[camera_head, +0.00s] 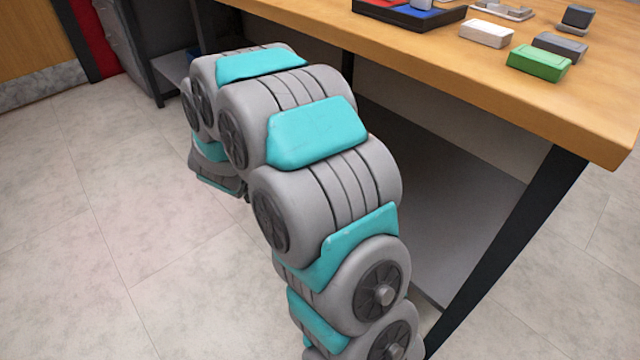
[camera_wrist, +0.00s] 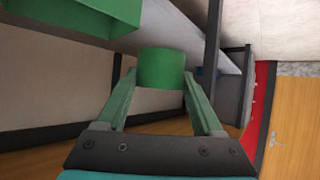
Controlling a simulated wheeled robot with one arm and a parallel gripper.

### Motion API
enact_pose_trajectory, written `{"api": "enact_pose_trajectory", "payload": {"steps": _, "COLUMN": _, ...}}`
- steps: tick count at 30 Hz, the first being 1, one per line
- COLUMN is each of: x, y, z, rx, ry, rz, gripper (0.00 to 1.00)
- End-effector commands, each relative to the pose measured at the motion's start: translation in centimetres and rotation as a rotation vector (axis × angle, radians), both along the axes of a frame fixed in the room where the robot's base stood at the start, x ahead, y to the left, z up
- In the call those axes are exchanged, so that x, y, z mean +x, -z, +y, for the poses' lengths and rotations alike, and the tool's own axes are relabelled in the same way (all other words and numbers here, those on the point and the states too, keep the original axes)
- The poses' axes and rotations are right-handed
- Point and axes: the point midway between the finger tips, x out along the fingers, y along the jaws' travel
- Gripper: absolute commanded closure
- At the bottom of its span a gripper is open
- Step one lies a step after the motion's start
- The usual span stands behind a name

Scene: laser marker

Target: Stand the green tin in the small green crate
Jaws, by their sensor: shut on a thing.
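The green tin (camera_wrist: 162,66) is a plain green cylinder in the wrist view. It sits between the fingertips of my gripper (camera_wrist: 159,78), which is shut on it, with the tin held off any surface that I can see. In the head view the gripper and the tin are hidden behind my arm.
A black tray (camera_head: 432,20) with red and blue parts lies farther left. A green shape (camera_wrist: 60,14), cut off, fills the wrist view's top left. Open floor lies left.

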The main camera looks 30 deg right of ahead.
Motion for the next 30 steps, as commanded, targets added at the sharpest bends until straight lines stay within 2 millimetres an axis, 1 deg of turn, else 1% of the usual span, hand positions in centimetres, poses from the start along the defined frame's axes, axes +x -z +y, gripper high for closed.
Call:
{"api": "enact_pose_trajectory", "payload": {"steps": 1, "x": -0.6, "y": 0.7, "z": -0.7, "rx": -0.005, "ry": 0.045, "rz": -0.002, "gripper": 1.0}}
{"api": "enact_pose_trajectory", "payload": {"steps": 5, "x": -2.6, "y": 1.4, "z": -2.6, "rx": -0.013, "ry": 0.173, "rz": -0.005, "gripper": 1.0}}
{"api": "enact_pose_trajectory", "payload": {"steps": 9, "x": -5.1, "y": 2.2, "z": -4.2, "rx": -0.017, "ry": 0.309, "rz": -0.01, "gripper": 1.0}}
{"api": "enact_pose_trajectory", "payload": {"steps": 15, "x": -9.2, "y": 3.4, "z": -5.8, "rx": -0.017, "ry": 0.502, "rz": -0.019, "gripper": 1.0}}
{"api": "enact_pose_trajectory", "payload": {"steps": 21, "x": -12.7, "y": 4.4, "z": -6.4, "rx": -0.014, "ry": 0.657, "rz": -0.028, "gripper": 1.0}}
{"api": "enact_pose_trajectory", "payload": {"steps": 26, "x": -14.4, "y": 4.9, "z": -6.5, "rx": -0.007, "ry": 0.728, "rz": -0.031, "gripper": 1.0}}
{"api": "enact_pose_trajectory", "payload": {"steps": 28, "x": -14.6, "y": 5.0, "z": -6.6, "rx": -0.007, "ry": 0.743, "rz": -0.032, "gripper": 1.0}}
{"api": "enact_pose_trajectory", "payload": {"steps": 30, "x": -14.4, "y": 5.1, "z": -7.0, "rx": -0.007, "ry": 0.752, "rz": -0.033, "gripper": 1.0}}
